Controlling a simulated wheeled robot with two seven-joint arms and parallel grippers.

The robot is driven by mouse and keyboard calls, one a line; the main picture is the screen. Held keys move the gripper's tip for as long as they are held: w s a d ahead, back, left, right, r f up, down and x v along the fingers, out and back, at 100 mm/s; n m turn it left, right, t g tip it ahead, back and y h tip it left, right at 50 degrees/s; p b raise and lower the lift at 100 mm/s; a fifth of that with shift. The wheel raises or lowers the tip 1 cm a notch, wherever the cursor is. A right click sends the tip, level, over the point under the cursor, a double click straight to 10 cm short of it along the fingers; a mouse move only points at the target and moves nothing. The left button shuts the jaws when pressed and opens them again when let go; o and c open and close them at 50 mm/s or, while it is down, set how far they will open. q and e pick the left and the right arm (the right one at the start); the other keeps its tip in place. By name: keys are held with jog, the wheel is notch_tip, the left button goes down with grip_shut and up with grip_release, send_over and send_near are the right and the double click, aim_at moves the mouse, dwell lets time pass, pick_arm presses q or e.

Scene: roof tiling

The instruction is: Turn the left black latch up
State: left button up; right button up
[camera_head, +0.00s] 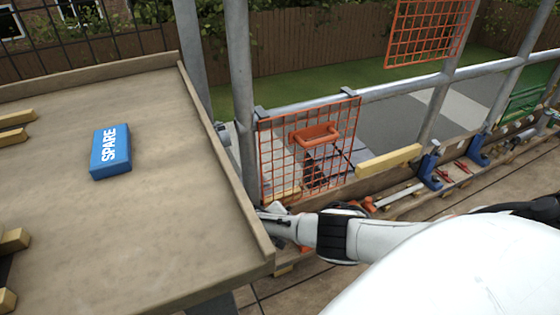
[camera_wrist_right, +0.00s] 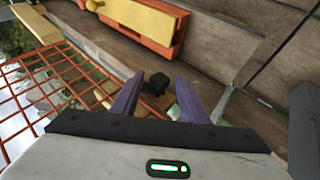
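In the right wrist view my right gripper (camera_wrist_right: 160,82) is open, with two purple fingers spread apart. A small black piece (camera_wrist_right: 157,86), possibly a latch, shows between and beyond the fingertips. I cannot tell whether the fingers touch it. The fingertips and any latch there are too small or hidden to make out. My left gripper is not in view.
A wooden board (camera_head: 60,220) with a raised edge stands at the left, bearing a blue SPARE block (camera_head: 110,152). Metal poles (camera_head: 240,80) rise beside the panel. A yellow timber (camera_head: 388,160) and blue clamps (camera_head: 430,165) lie to the right. An orange-and-yellow box (camera_wrist_right: 145,25) is near my right gripper.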

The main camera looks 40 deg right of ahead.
pick_arm(q)
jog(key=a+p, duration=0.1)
jog(key=p, duration=0.1)
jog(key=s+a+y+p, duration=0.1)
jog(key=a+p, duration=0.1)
jog(key=p, duration=0.1)
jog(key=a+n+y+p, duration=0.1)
jog(key=p, duration=0.1)
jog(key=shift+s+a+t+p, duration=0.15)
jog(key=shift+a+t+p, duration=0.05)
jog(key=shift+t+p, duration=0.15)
pick_arm(e)
jog(key=v, duration=1)
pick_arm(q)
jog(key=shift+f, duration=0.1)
pick_arm(e)
jog(key=shift+a+r, duration=0.15)
